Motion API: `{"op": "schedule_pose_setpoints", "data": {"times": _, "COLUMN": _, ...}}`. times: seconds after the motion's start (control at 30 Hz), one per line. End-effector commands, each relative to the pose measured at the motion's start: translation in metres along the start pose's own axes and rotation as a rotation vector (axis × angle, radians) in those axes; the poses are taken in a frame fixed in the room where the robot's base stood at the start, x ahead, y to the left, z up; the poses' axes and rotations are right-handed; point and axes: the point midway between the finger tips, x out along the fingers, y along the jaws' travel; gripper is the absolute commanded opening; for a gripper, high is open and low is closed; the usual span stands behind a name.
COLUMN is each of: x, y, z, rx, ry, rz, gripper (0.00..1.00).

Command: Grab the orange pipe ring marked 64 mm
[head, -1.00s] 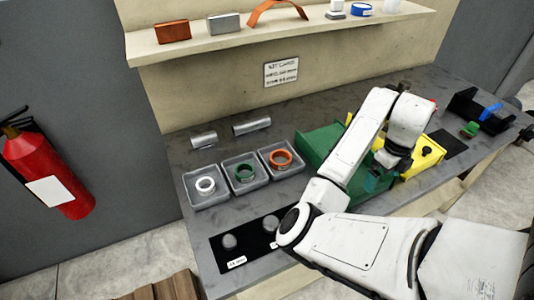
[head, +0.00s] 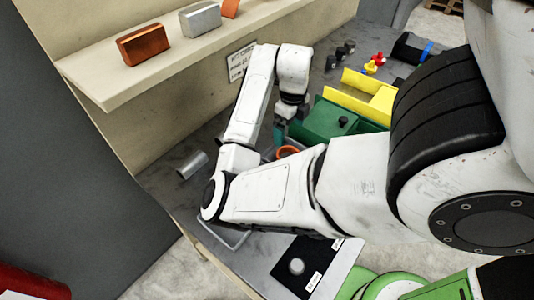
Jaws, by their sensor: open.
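The orange pipe ring (head: 287,152) shows just past my forearm, partly hidden by my arm. Its 64 mm marking cannot be read. My gripper (head: 280,136) points down at the end of my arm, close to the ring and seemingly above it. It is open, and its small teal fingers show only in part. I cannot tell whether they touch the ring. The white and green rings are hidden behind my arm.
The green fixture (head: 322,122) and yellow part (head: 362,92) stand right of my gripper. A grey cylinder (head: 193,165) lies left of my arm. The shelf (head: 105,80) overhangs at the back left. A black mat (head: 290,280) with a grey disc lies in front.

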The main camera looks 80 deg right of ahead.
Motion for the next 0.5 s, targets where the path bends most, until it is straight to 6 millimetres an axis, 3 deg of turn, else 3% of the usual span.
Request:
{"op": "schedule_pose_setpoints", "data": {"times": 0.23, "x": 0.012, "y": 0.000, "z": -0.001, "rx": 0.000, "ry": 0.003, "rz": 0.001, "gripper": 1.00}}
{"op": "schedule_pose_setpoints", "data": {"times": 0.5, "x": 0.052, "y": 0.000, "z": -0.001, "rx": 0.000, "ry": 0.001, "rz": 0.000, "gripper": 1.00}}
